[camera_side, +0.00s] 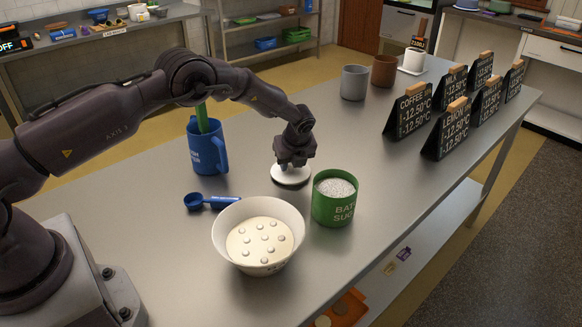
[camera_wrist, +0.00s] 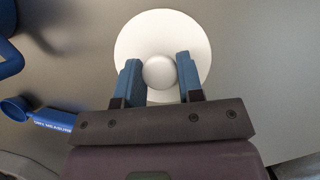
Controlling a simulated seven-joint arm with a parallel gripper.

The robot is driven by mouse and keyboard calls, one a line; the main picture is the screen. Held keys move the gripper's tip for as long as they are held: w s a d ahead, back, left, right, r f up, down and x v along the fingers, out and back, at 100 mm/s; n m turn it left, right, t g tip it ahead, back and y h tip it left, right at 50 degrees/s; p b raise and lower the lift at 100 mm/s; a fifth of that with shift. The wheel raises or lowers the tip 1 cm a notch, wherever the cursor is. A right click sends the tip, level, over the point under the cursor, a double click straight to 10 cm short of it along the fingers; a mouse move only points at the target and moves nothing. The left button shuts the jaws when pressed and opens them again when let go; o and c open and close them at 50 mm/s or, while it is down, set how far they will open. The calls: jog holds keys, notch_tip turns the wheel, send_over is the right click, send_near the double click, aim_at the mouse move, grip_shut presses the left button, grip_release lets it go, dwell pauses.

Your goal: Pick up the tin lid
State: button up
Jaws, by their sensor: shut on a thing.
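The tin lid (camera_side: 291,177) is a round white disc near the middle of the metal table. In the wrist view the lid (camera_wrist: 190,32) shows a round knob (camera_wrist: 158,72) at its centre. My gripper (camera_side: 293,162) is directly above the lid. In the wrist view the two blue fingers of my gripper (camera_wrist: 158,74) stand on either side of the knob and are shut on it. Whether the lid touches the table or hangs just above it, I cannot tell.
A green tin (camera_side: 334,200) of white grains stands close right of the lid. A white bowl (camera_side: 258,235) is in front. A blue jug (camera_side: 208,146) and blue measuring scoop (camera_side: 209,202) are at the left. Cups and black price signs (camera_side: 408,111) stand farther back.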

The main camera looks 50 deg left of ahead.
jog(key=shift+r, duration=0.15)
jog(key=shift+r, duration=0.2)
notch_tip(320, 180, up, 2)
jog(key=shift+r, duration=0.2)
jog(key=s+d+r, duration=0.3)
jog(key=s+r, duration=0.6)
jog(key=s, duration=0.5)
jog(key=w+d+r+m+t+h, duration=0.1)
jog(key=w+d+r+m, duration=0.2)
jog(key=w+d, duration=0.3)
jog(key=w+d+r+m+t+h, duration=0.1)
jog(key=w+d+r+m, duration=0.2)
jog(key=w+d+m, duration=0.2)
jog(key=d+m, duration=0.1)
jog(key=d, duration=0.2)
jog(key=shift+w, duration=0.4)
